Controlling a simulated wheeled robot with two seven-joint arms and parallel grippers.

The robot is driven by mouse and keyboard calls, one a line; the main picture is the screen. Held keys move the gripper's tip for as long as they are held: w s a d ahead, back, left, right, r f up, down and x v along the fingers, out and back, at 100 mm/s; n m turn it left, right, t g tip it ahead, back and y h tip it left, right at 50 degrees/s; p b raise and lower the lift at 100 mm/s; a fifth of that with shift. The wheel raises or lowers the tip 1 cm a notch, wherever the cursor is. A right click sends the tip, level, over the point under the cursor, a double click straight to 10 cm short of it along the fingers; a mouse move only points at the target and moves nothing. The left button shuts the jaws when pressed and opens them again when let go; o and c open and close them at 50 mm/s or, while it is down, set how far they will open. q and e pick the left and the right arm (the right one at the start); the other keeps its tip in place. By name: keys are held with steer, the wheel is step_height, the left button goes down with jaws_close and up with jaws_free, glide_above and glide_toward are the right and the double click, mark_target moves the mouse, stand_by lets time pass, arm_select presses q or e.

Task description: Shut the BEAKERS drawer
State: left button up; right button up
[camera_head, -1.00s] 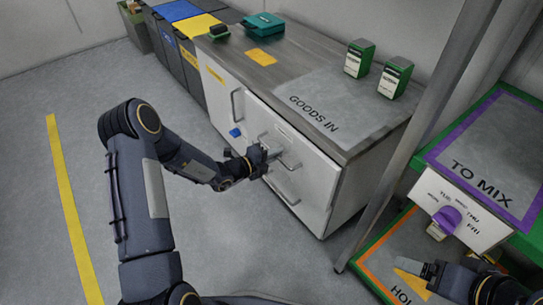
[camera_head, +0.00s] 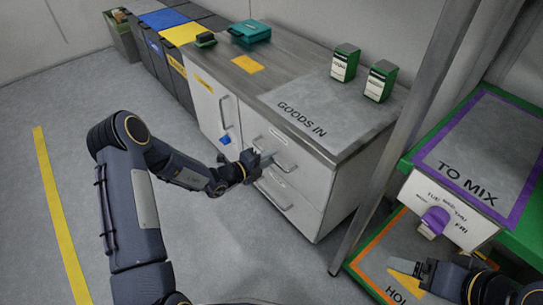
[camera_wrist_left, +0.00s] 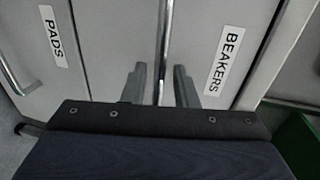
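The BEAKERS drawer (camera_head: 292,149) is the upper drawer of the white cabinet. Its label (camera_wrist_left: 224,60) reads clearly in the left wrist view. Its front looks flush or nearly so; I cannot tell if a small gap remains. My left gripper (camera_head: 264,161) is at the drawer's bar handle (camera_head: 284,166). In the left wrist view, its two fingers (camera_wrist_left: 160,88) stand apart on either side of the handle bar (camera_wrist_left: 165,40), with space showing between them. My right gripper (camera_head: 408,268) is at the lower right, far from the drawer; its finger gap is unclear.
The PADS drawer (camera_wrist_left: 35,60) lies below, with its own handle (camera_head: 272,194). Green-and-white boxes (camera_head: 344,62) stand on the GOODS IN worktop (camera_head: 320,105). A grey post (camera_head: 375,165) and the TO MIX shelf (camera_head: 480,145) are to the right. The floor at left is clear.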

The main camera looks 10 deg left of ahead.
arm_select(q)
steer(key=p+v, duration=0.1)
steer(key=v, duration=0.5)
steer(key=shift+p, duration=0.3)
steer(key=shift+s+a, duration=0.1)
steer(key=s+d+r+m+g+h, duration=0.1)
steer(key=s+d+r+m+g, duration=0.25)
steer(key=s+r+m, duration=0.55)
steer(key=s+d+r+m+g+h, duration=0.2)
steer(key=s+r+m+g, duration=0.25)
steer(key=r+m, duration=0.85)
steer(key=s+a+f+m+t+y, duration=0.1)
steer(key=s+a+m+y, duration=0.3)
steer(key=s+m, duration=0.65)
steer(key=s+a+m+t+y, duration=0.1)
steer(key=s+a+m+y, duration=0.3)
steer(key=s+m, duration=0.65)
step_height(320, 180, up, 30)
steer(key=w+m+p, duration=0.1)
steer(key=p, duration=2.9)
steer(key=shift+w+d+m+g+y, duration=0.3)
steer(key=shift+w+d+m+y, duration=0.05)
steer(key=shift+m+y, duration=0.05)
